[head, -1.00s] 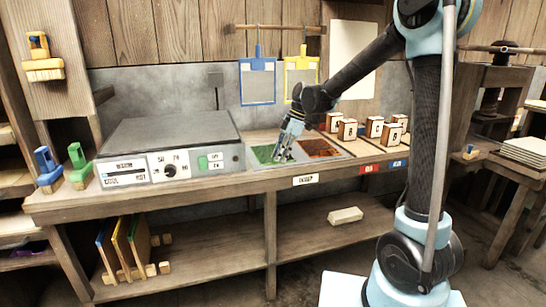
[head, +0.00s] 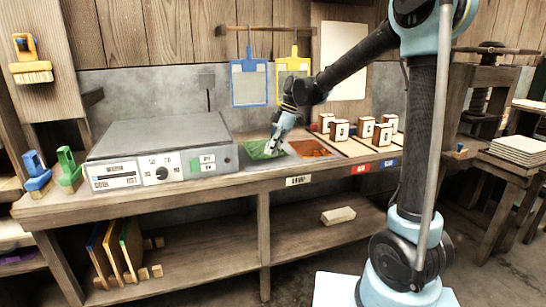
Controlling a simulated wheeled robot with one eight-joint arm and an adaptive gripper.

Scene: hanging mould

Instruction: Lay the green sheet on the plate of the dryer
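The green sheet (head: 257,150) lies at the left part of a shallow tray on the bench, beside an orange-red area. My gripper (head: 272,151) points down at the sheet's right half, with its fingertips at or just over it. The fingers look close together, but they are too small to show whether they pinch the sheet. The dryer (head: 158,170) stands on the bench to the left, with dials and a green switch on its front. Its flat dark grey plate (head: 160,136) on top is bare.
The orange-red sheet or area (head: 312,149) adjoins the green one. Lettered blocks (head: 340,130) stand to the right. A blue frame (head: 249,82) and a yellow frame (head: 291,80) hang behind. Bench space between dryer and tray is clear.

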